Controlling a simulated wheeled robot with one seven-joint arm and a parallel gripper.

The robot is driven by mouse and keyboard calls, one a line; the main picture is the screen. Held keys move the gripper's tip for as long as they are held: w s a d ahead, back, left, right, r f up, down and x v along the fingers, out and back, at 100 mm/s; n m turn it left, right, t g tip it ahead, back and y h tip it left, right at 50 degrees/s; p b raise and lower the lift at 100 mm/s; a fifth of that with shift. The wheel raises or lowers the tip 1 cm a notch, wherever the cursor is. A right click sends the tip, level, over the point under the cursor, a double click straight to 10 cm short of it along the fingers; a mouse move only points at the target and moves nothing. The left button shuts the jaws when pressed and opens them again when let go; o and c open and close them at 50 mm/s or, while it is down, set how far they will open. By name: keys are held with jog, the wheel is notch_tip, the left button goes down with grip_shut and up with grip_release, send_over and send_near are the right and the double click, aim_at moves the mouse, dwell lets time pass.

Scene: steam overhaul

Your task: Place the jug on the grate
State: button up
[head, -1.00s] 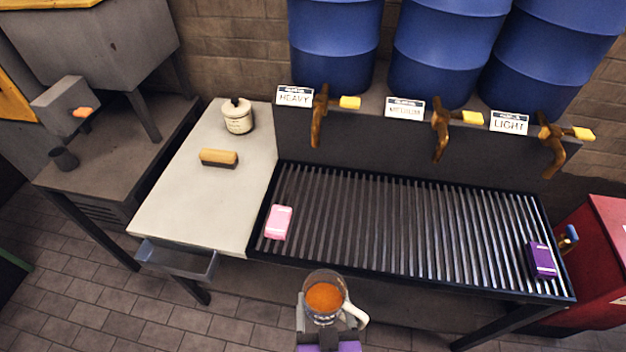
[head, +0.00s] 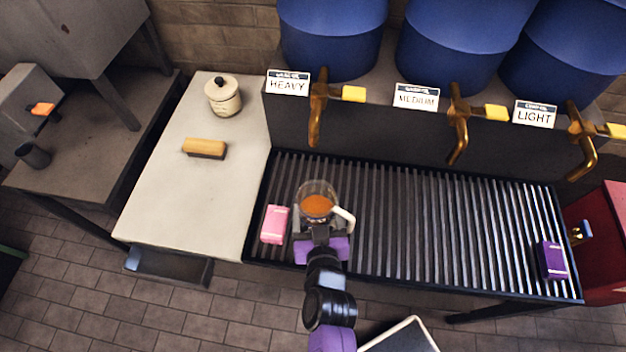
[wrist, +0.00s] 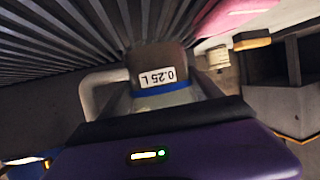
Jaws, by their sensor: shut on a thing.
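The jug (head: 317,199) is clear, with orange-brown liquid inside and a white handle on its right. My gripper (head: 319,236) is shut on the jug and holds it upright over the left part of the grate (head: 400,220). I cannot tell whether the jug's base touches the bars.
A pink block (head: 274,224) lies on the grate just left of the jug, and a purple block (head: 551,260) at the far right. Brass taps (head: 317,115) marked HEAVY, MEDIUM and LIGHT hang over the back edge. The grate's middle is clear.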

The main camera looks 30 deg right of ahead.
jog(key=w+d, duration=0.1)
jog(key=w, duration=0.2)
jog(key=w+d+p, duration=0.1)
jog(key=w, duration=0.2)
jog(key=w+d, duration=0.1)
jog(key=w, duration=0.2)
jog(key=shift+d, duration=0.35)
jog(key=shift+f+p, duration=0.45)
jog(key=shift+f, duration=1.3)
jog(key=shift+s+f, duration=0.1)
jog(key=o, duration=2)
jog(key=shift+a, duration=0.1)
jog(key=v, duration=1.2)
jog(key=shift+b, duration=0.4)
